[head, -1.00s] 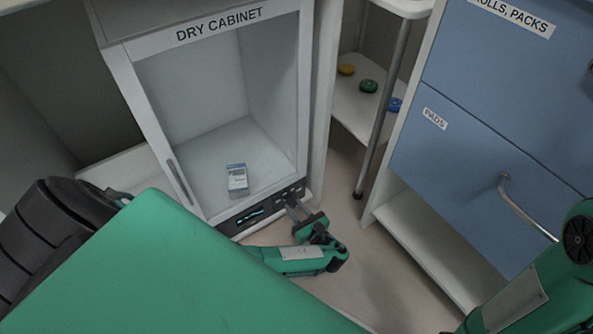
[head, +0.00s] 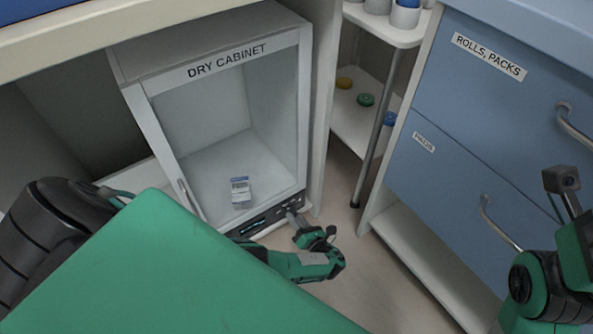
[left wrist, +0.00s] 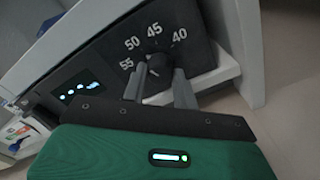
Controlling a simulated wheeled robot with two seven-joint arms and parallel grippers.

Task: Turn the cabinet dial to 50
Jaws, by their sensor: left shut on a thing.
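The dry cabinet (head: 212,72) stands ahead, with a dark control panel (head: 262,222) along its lower front edge. In the left wrist view the black dial (left wrist: 157,62) sits on this panel, ringed by the numbers 55, 50, 45 and 40. My left gripper (left wrist: 160,88) is shut on the dial, one finger on each side. The fingers hide the dial's lower part, and I cannot read its setting surely. In the head view my left gripper (head: 294,217) reaches the panel's right end. My right arm shows at the right, but its gripper is not in view.
A small box (head: 240,189) stands inside the cabinet. A lit display (left wrist: 78,91) is left of the dial. A blue drawer unit (head: 440,175) with metal handles stands to the right. Between them is a shelf trolley (head: 362,120) with coloured round items. Some floor (head: 345,235) is clear.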

